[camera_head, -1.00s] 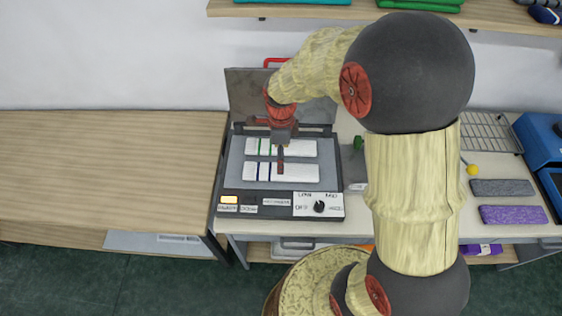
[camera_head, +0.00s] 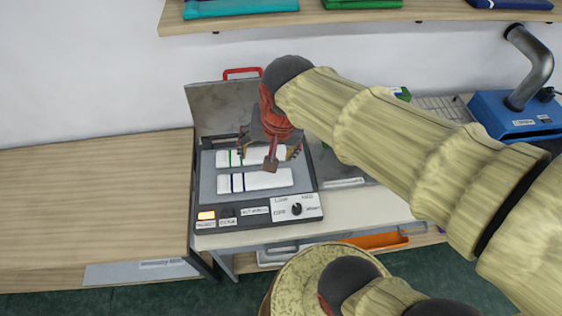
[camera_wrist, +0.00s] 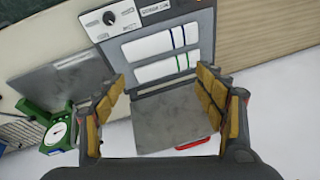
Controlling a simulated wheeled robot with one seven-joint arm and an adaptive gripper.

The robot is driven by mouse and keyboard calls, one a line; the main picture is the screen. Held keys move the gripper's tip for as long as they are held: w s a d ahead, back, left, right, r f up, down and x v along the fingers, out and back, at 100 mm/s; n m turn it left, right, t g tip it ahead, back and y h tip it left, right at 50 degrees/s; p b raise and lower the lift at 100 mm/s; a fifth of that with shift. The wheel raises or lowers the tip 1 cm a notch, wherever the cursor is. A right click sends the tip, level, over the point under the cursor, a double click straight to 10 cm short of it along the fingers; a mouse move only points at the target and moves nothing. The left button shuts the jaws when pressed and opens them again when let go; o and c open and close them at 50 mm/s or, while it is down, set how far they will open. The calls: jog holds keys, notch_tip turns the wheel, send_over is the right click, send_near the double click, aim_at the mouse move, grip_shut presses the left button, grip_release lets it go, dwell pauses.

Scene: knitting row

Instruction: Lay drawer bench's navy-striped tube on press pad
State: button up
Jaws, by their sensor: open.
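The navy-striped tube (camera_head: 255,181) is white with navy bands near its left end. It lies flat on the front part of the grey press pad (camera_head: 208,190). A green-striped white tube (camera_head: 229,158) lies behind it on the same pad, partly hidden by my gripper. In the wrist view the navy-striped tube (camera_wrist: 150,46) and the green-striped tube (camera_wrist: 160,69) lie side by side, apart from each other. My gripper (camera_head: 270,160) is open and empty above the back of the pad. In the wrist view its fingers (camera_wrist: 160,105) are spread, with nothing between them.
The press lid (camera_head: 215,108) stands raised behind the pad, with a red handle (camera_head: 242,72). A wooden bench top (camera_head: 95,195) on the left is bare. A blue machine with a pipe (camera_head: 510,115) stands at the right. A shelf with folded cloth (camera_head: 240,8) runs above.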

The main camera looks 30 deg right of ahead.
jog(key=s+r+n+t, duration=0.1)
jog(key=s+r+n, duration=0.1)
jog(key=s+n, duration=0.4)
jog(key=shift+s+r+n+t, duration=0.3)
jog(key=shift+r+n, duration=0.1)
jog(key=shift+n, duration=0.1)
jog(key=shift+f, duration=0.1)
notch_tip(320, 180, down, 3)
jog(key=b, duration=0.3)
